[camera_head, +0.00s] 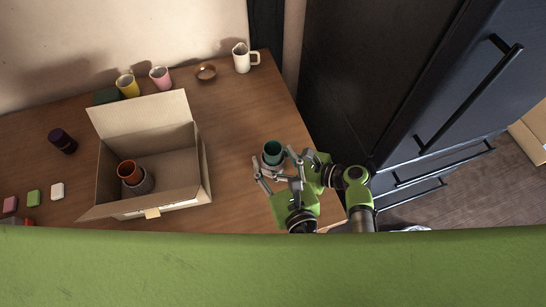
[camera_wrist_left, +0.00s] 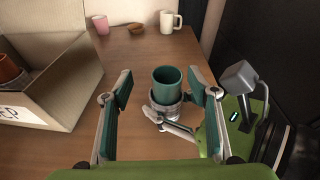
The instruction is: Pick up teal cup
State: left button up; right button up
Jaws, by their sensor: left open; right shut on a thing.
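The teal cup (camera_head: 272,148) is upright, with its lower part inside a grey cup (camera_head: 271,169). In the left wrist view the teal cup (camera_wrist_left: 167,84) shows between and just beyond my left fingertips, with the grey cup (camera_wrist_left: 165,108) around its lower part. My left gripper (camera_head: 275,173) is open, its fingers on either side of the cups. My right gripper (camera_wrist_left: 170,122) comes in from the right and appears shut on the grey cup, low down. The left arm partly hides the cups' lower part in the head view.
An open cardboard box (camera_head: 184,165) holding an orange cup (camera_head: 127,170) in a grey cup stands left on the table. A white mug (camera_head: 241,58), brown bowl (camera_head: 206,71), pink cup (camera_head: 160,77) and yellow cup (camera_head: 127,86) line the back. A dark fridge (camera_head: 375,80) stands right.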

aim_at(276, 157)
pick_arm(q)
jog(key=shift+m+g, duration=0.4)
jog(key=w+f, duration=0.1)
jog(key=w, duration=0.1)
jog(key=w+f, duration=0.2)
jog(key=shift+f, duration=0.25)
grip_shut()
